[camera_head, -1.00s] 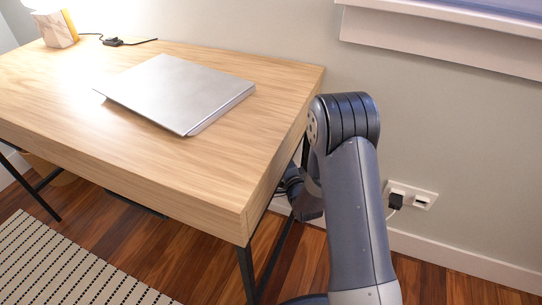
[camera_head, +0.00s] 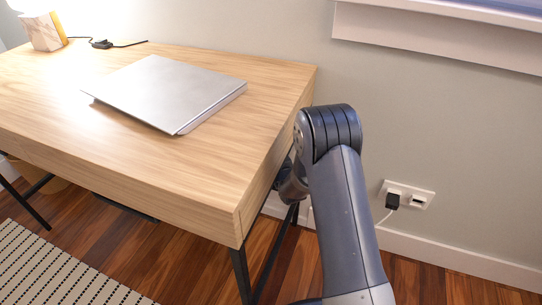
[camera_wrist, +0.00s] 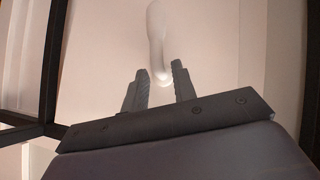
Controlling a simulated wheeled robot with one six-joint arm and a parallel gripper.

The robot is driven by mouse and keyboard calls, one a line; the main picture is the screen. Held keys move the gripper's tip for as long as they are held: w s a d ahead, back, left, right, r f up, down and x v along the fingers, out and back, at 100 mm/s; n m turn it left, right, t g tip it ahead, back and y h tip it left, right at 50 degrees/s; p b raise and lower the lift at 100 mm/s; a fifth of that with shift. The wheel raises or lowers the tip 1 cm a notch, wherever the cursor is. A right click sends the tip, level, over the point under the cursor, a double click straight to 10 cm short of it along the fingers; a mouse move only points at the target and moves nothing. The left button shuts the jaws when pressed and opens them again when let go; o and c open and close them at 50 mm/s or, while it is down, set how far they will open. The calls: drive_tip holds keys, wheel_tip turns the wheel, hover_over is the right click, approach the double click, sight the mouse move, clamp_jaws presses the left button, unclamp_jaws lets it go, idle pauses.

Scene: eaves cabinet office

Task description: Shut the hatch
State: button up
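No hatch can be made out for certain in the head view. In the wrist view a pale flat panel (camera_wrist: 215,45) fills the middle, and it may be the hatch. A white elongated piece (camera_wrist: 156,30), like a handle or knob, stands out against it. My gripper (camera_wrist: 160,70) points at the panel with its two dark fingers apart. The lower end of the white piece shows between the fingertips; I cannot tell whether they touch it. In the head view my arm reaches down beside the desk's right end, and the desk hides my gripper.
A wooden desk (camera_head: 190,165) with thin black legs (camera_head: 241,275) stands close left of my arm. A closed silver laptop (camera_head: 165,90) lies on it. Black frame bars (camera_wrist: 52,70) cross the wrist view's left side. A wall outlet (camera_head: 407,195) with a plugged cable is at right.

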clamp_jaws()
idle(0.3)
drive_tip(key=w, duration=0.1)
drive_tip(key=w+d+n+y, duration=0.1)
drive_tip(key=w, duration=0.1)
drive_tip(key=shift+w+d+r+g+y, duration=0.2)
drive_tip(key=shift+d+g+y, duration=0.1)
drive_tip(key=shift+d, duration=0.1)
drive_tip(key=shift+o, duration=1.1)
unclamp_jaws()
drive_tip(key=shift+w+d+f, duration=0.1)
drive_tip(key=shift+f, duration=0.05)
